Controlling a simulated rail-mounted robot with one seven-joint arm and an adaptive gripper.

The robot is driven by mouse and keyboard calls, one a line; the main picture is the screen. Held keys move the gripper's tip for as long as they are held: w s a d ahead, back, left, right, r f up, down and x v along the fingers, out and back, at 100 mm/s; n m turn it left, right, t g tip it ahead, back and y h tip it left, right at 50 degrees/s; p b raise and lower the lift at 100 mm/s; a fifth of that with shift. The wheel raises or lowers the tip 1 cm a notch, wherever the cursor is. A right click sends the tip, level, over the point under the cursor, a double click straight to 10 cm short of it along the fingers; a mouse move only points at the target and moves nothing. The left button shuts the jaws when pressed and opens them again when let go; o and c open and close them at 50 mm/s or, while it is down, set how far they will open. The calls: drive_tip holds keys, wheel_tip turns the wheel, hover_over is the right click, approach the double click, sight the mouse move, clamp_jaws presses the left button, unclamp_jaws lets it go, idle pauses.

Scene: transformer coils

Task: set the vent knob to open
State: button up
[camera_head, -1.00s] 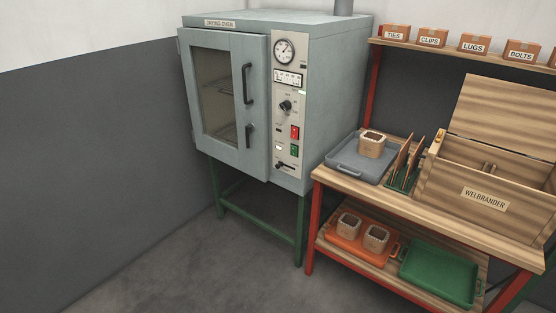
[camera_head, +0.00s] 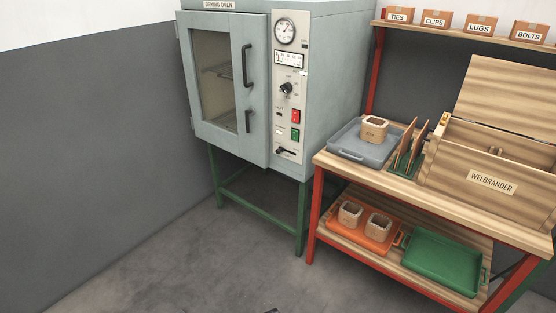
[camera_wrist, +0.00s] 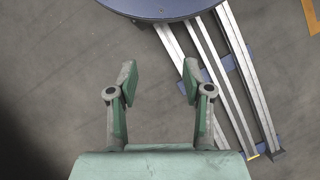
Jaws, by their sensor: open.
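The grey drying oven (camera_head: 228,150) stands on a green frame, its windowed door shut. Its control panel (camera_head: 290,60) is to the right of the door. A round black knob (camera_head: 286,88) sits mid-panel. A black knob with a lever-like handle (camera_head: 285,151) sits near the panel's bottom, pointing roughly sideways. Their lettering is too small to read, so I cannot tell which is the vent knob. My gripper (camera_wrist: 159,82) is open and empty in the wrist view, above the floor and away from the oven.
A red-framed workbench (camera_head: 313,215) stands right of the oven, with a grey tray (camera_head: 345,150) and a wooden box (camera_head: 480,182) on top. An orange tray (camera_head: 345,236) and green tray (camera_head: 443,263) are below. The floor before the oven is clear.

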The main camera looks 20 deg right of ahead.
drive_tip(key=w+d+f+t+h+b, duration=0.1)
drive_tip(key=w+d+f+t+b, duration=0.15)
drive_tip(key=w, duration=0.75)
drive_tip(key=w+d+f+t+h+b, duration=0.15)
drive_tip(key=w+b, duration=0.25)
drive_tip(key=w, duration=0.6)
drive_tip(key=m+t+h+b, duration=1)
drive_tip(key=m+h+b, duration=0.2)
drive_tip(key=h, duration=0.1)
approach(277, 152)
drive_tip(key=b+x, duration=0.2)
drive_tip(key=x, duration=0.8)
drive_tip(key=shift+w+d+r, duration=0.1)
drive_tip(key=shift+d+r, duration=0.05)
drive_tip(key=shift+d, duration=0.15)
